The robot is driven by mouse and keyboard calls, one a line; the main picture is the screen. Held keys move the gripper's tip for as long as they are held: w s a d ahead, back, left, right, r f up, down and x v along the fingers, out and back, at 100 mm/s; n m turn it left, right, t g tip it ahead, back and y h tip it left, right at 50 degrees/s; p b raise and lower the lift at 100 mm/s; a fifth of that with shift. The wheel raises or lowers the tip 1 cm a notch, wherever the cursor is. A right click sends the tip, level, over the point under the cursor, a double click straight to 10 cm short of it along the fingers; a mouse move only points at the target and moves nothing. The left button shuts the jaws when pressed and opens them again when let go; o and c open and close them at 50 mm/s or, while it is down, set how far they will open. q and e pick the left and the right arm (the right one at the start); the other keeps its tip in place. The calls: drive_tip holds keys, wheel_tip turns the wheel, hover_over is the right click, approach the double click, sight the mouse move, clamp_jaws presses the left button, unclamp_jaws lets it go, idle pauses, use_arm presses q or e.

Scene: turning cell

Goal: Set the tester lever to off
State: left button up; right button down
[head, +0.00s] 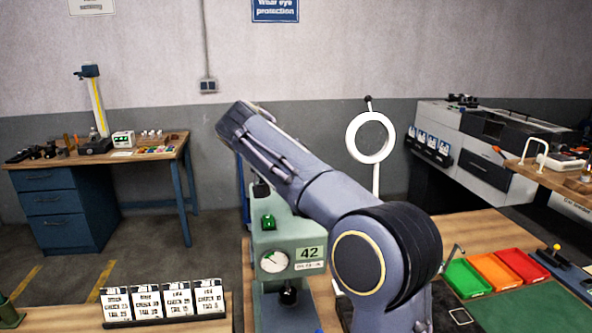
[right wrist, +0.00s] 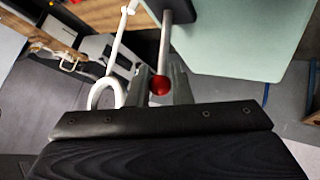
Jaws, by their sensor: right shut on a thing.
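The tester (head: 285,240) is a pale green machine with a round gauge, a green top button and a "42" label, standing on the wooden bench in the head view. Its lever (right wrist: 165,45) shows in the right wrist view as a grey rod with a red ball knob (right wrist: 160,87), coming from a dark mount beside a pale green panel. My right gripper (right wrist: 164,88) is shut on the lever at its knob end. In the head view my right arm crosses in front of the tester, and the lever and gripper fingers cannot be made out. My left gripper is not in view.
Green, orange and red trays (head: 495,270) lie on the bench to the right. A white ring on a stand (head: 370,137) rises behind my arm. A rack of labelled cards (head: 165,303) sits at front left. A blue workbench (head: 65,210) stands against the back wall.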

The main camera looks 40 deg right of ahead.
drive_tip(key=shift+w+d+f+n+g+y, duration=0.15)
drive_tip(key=shift+w+f+n+g+y, duration=0.05)
drive_tip(key=shift+w+g+y, duration=0.2)
drive_tip(key=shift+w+d+f+n+g+y, duration=0.15)
drive_tip(key=shift+w+f+n+g+y, duration=0.1)
drive_tip(key=shift+g, duration=0.25)
drive_tip(key=c, duration=1.4)
unclamp_jaws()
drive_tip(key=shift+o, duration=0.2)
drive_tip(key=v, duration=0.7)
drive_tip(key=shift+a+r, duration=0.25)
drive_tip(key=shift+r, duration=0.05)
